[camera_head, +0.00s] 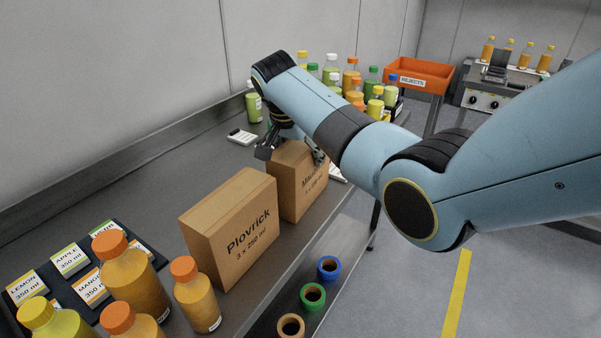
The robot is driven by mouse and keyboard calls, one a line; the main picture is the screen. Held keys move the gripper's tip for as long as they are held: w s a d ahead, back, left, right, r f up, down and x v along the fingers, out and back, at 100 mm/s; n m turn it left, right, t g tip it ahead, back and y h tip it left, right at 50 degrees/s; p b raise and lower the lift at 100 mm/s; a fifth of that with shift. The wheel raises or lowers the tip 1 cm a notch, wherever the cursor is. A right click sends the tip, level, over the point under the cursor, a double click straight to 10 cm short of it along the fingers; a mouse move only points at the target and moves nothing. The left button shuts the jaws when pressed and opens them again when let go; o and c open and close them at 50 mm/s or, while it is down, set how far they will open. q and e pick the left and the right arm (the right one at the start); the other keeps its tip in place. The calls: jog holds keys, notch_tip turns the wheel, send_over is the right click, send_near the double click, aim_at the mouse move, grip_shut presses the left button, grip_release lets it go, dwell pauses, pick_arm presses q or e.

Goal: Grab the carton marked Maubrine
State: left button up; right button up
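The brown carton marked Maubrine (303,191) stands upright on the grey bench, behind a second carton. Its label is partly legible, the end of the name being shaded by my arm. My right gripper (291,155) is at the top of this carton, its dark fingers spread wide, one at the left edge and one at the right. I cannot see clear contact between fingers and carton. The forearm hides part of the gripper. The larger carton marked Plovrick (232,228) stands in front, close to the Maubrine carton. My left gripper is not in view.
Orange-capped bottles (197,295) and a label tray (132,240) occupy the front left of the bench. Several bottles (372,90) stand at the far end. A red rejects bin (420,75) stands beyond. Tape rolls (313,296) lie on the lower shelf.

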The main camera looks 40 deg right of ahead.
jog(key=shift+w, duration=0.1)
jog(key=c, duration=0.4)
jog(key=shift+r, duration=0.2)
